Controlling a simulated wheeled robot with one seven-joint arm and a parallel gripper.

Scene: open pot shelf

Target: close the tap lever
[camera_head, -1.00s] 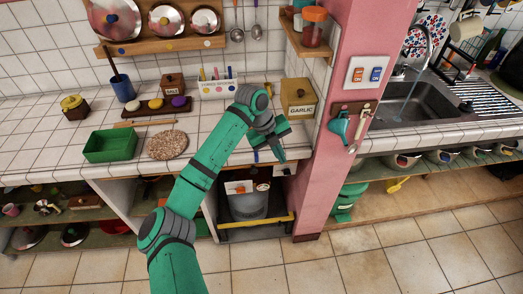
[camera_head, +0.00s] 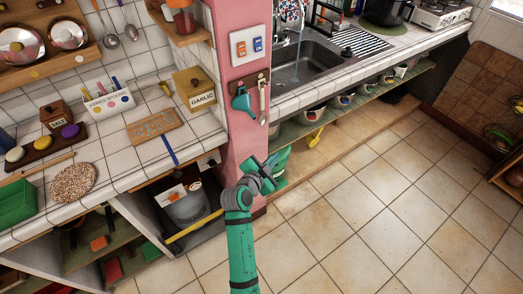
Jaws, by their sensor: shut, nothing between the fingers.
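The tap (camera_head: 302,12) stands behind the sink at the top of the head view, and its upper part is cut off by the picture edge. A thin stream of water (camera_head: 297,52) falls from it into the steel sink (camera_head: 322,66). I cannot make out the lever. My gripper (camera_head: 268,172) is shut and empty, in front of the base of the pink pillar, below and well short of the sink.
Pots line the shelf (camera_head: 350,108) under the sink counter. The tiled floor (camera_head: 390,200) to the right is clear.

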